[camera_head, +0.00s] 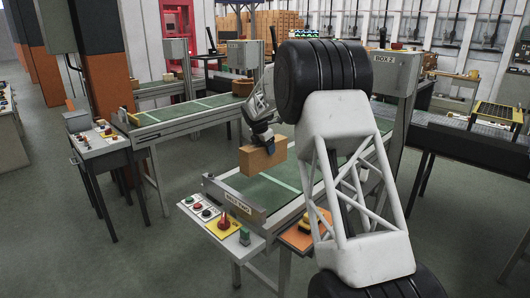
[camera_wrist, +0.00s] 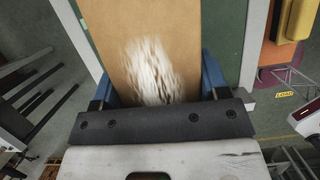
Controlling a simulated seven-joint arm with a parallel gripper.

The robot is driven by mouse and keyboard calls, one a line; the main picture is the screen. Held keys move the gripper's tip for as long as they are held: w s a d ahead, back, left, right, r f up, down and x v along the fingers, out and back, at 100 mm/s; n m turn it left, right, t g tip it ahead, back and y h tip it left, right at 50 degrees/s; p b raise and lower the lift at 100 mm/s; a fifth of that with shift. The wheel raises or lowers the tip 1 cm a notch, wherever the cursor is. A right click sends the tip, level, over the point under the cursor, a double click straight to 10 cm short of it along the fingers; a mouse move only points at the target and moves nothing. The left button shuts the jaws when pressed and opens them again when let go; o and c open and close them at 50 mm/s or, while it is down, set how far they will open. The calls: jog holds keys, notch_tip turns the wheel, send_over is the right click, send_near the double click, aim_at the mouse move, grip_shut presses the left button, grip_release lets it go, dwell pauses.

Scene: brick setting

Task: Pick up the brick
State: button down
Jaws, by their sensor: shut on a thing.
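The brick (camera_head: 263,155) is a tan-orange block held above the near end of the green conveyor belt in the head view. In the wrist view the brick (camera_wrist: 150,40) fills the top middle, with a worn whitish patch on its face. My gripper (camera_head: 263,142) comes down on the brick from above. In the wrist view its blue fingers (camera_wrist: 158,85) sit on both sides of the brick, shut on it. The fingertips are hidden in the head view. The brick looks clear of the belt.
The green belt (camera_head: 285,180) lies below, with a metal end plate (camera_head: 234,200) at its near end. A control panel (camera_head: 222,222) with buttons juts out in front. A second conveyor (camera_head: 190,112) stands left, with a console (camera_head: 103,139) at its end.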

aim_at(262, 160)
jog(key=shift+s+r, duration=0.1)
jog(key=shift+r, duration=0.05)
dwell(0.7)
jog(key=shift+s+d+f+m+g, duration=0.15)
jog(key=shift+s+f+m, duration=0.1)
jog(key=shift+s+m, duration=0.45)
jog(key=shift+s+a+f+m+g, duration=0.1)
jog(key=shift+s+f+m+g, duration=0.1)
jog(key=shift+s+m, duration=0.45)
jog(key=s+d+f+m+g, duration=0.1)
jog(key=s+f+m+g, duration=0.2)
jog(key=s+m, duration=1.1)
jog(key=shift+f+m+g, duration=0.35)
jog(key=shift+f+g, duration=0.05)
jog(key=shift+g, duration=0.05)
jog(key=shift+w+a+f, duration=0.25)
jog(key=shift+w+a, duration=0.2)
jog(key=shift+w, duration=2.15)
jog(key=shift+w+a+f, duration=0.2)
jog(key=shift+w+a, duration=0.2)
jog(key=shift+w, duration=2.15)
jog(key=shift+w+a+f, duration=0.25)
jog(key=shift+w+a, duration=0.2)
jog(key=shift+w, duration=2.15)
jog(key=shift+f, duration=1.8)
